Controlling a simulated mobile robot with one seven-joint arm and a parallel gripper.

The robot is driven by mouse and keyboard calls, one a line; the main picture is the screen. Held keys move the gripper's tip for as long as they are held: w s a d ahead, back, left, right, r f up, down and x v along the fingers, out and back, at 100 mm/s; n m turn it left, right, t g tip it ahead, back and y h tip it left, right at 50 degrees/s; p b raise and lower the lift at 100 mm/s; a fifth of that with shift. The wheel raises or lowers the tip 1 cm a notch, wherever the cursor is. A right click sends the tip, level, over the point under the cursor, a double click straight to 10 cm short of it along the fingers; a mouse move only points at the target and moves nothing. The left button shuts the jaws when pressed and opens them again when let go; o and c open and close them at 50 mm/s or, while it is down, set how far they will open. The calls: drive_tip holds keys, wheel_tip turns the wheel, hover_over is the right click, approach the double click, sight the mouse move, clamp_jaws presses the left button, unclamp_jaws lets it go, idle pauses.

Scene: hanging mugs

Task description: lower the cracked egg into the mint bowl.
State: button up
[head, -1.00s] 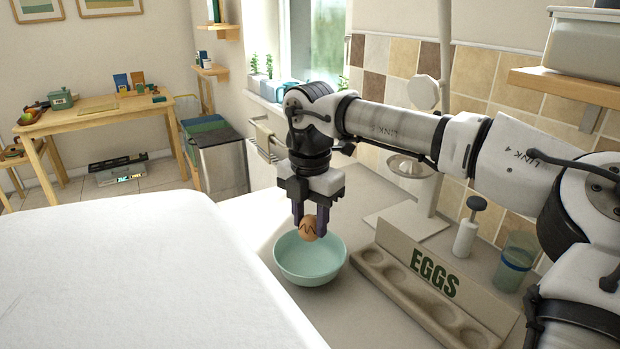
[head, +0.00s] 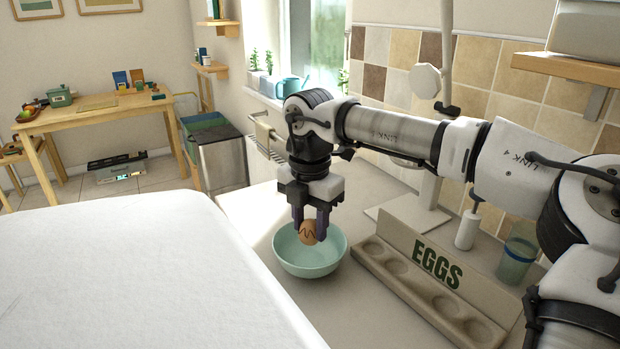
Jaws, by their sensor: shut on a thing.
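My gripper (head: 310,222) points down over the mint bowl (head: 311,266) and is shut on the brown egg (head: 308,231). A dark zigzag crack line shows on the egg's front. The egg is at about the height of the bowl's far rim in the picture, over the bowl's opening. I cannot tell whether it touches the bowl. The bowl stands upright on the pale counter, and its inside looks empty below the egg.
The egg holder (head: 428,290), marked EGGS, stands right of the bowl with empty hollows. Behind it are a white dispenser (head: 467,230) and a teal-banded glass (head: 516,262). A large white surface (head: 140,270) fills the left front. Counter (head: 262,215) behind the bowl is clear.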

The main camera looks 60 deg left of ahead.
sight(310, 242)
drive_tip(key=shift+f+b, duration=1.8)
drive_tip(key=shift+f, duration=0.7)
idle(1.0)
drive_tip(key=o, duration=0.7)
drive_tip(key=shift+r, duration=0.1)
wheel_tip(310, 242, up, 14)
drive_tip(key=shift+f, duration=0.15)
idle(0.4)
